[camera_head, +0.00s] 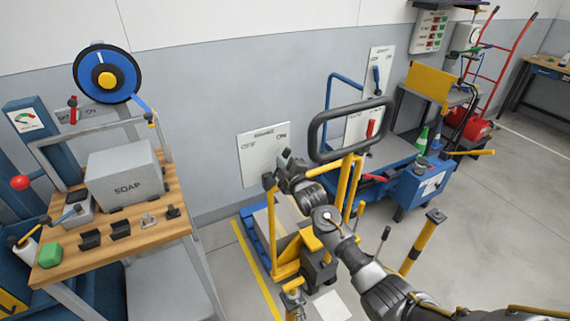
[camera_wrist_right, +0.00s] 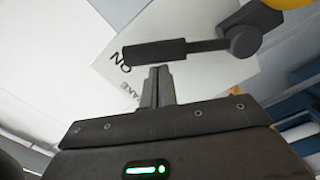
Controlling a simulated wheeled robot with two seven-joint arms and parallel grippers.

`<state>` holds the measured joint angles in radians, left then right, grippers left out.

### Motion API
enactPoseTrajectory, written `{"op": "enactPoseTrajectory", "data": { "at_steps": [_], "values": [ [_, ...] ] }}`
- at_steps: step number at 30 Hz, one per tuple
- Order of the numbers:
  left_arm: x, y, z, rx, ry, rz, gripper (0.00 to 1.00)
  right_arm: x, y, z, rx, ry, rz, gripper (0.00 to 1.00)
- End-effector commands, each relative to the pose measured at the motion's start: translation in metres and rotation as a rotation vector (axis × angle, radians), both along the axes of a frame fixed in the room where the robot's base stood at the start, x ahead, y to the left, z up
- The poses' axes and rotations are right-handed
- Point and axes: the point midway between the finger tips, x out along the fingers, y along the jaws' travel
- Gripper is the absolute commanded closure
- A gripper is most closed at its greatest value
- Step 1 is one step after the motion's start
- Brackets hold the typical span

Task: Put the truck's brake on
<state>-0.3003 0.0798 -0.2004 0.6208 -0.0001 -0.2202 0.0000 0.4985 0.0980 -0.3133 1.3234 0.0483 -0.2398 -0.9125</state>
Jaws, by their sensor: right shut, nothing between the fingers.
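The yellow truck (camera_head: 288,268) stands on the floor in the middle of the head view, with a black loop handle (camera_head: 350,108) above it. A white OFF/ON plate (camera_head: 258,158) is behind my right gripper; the wrist view shows part of this plate (camera_wrist_right: 115,78), with "ON" and part of "BRAKE" readable. A dark lever (camera_wrist_right: 155,52) with a round pivot lies across the plate in the wrist view. My right gripper (camera_head: 284,160) is shut and empty, its fingertips (camera_wrist_right: 160,72) just below the lever; I cannot tell if they touch. My left gripper is not in view.
A wooden bench (camera_head: 150,235) with a SOAP box (camera_head: 125,172) and small parts stands at the left. A blue cart (camera_head: 415,185) is at the right, with a red hand truck (camera_head: 500,62) behind it. Yellow posts (camera_head: 424,240) stand near my right arm. Floor at the far right is clear.

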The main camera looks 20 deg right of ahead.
Motion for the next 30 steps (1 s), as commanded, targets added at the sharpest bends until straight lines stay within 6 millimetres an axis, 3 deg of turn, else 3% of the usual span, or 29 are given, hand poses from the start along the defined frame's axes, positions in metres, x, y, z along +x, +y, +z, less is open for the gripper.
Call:
{"op": "enactPoseTrajectory", "data": {
  "at_steps": [15,23,25,30],
  "values": [
    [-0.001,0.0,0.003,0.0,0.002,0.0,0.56,-0.001,0.0,0.002,-0.001,0.0,-0.003,1.0],
    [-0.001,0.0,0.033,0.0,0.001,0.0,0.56,-0.011,0.033,0.027,0.001,0.0,0.003,1.0],
    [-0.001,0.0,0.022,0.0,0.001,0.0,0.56,-0.024,0.03,0.017,-0.002,0.001,0.002,1.0],
    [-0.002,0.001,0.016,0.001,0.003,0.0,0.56,-0.059,0.021,0.018,-0.002,0.0,-0.002,1.0]
  ]
}}
